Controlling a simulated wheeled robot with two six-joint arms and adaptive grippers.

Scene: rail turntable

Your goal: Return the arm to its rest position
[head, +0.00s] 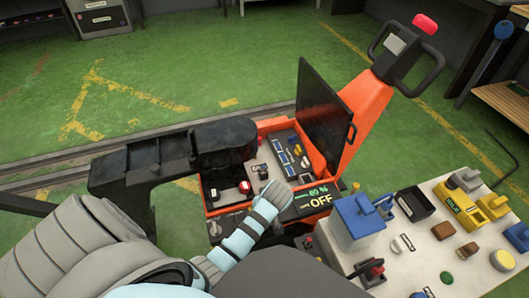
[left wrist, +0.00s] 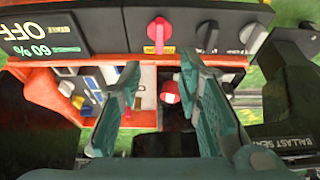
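My left arm comes in from the lower left in the head view, bent, with a grey upper part and a light blue forearm. Its left gripper (head: 275,196) is over the near edge of the open orange machine (head: 352,128). In the left wrist view, the two teal fingers of the gripper (left wrist: 166,108) stand apart with nothing held between them. A red knob (left wrist: 170,92) shows beyond, in the gap; I cannot tell its distance from the fingers. My right gripper is not in view.
The machine's black lid (head: 325,118) stands raised. Its display (head: 313,198) reads OFF. A dark metal arm (head: 170,158) lies left of the machine. Green floor is open behind.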

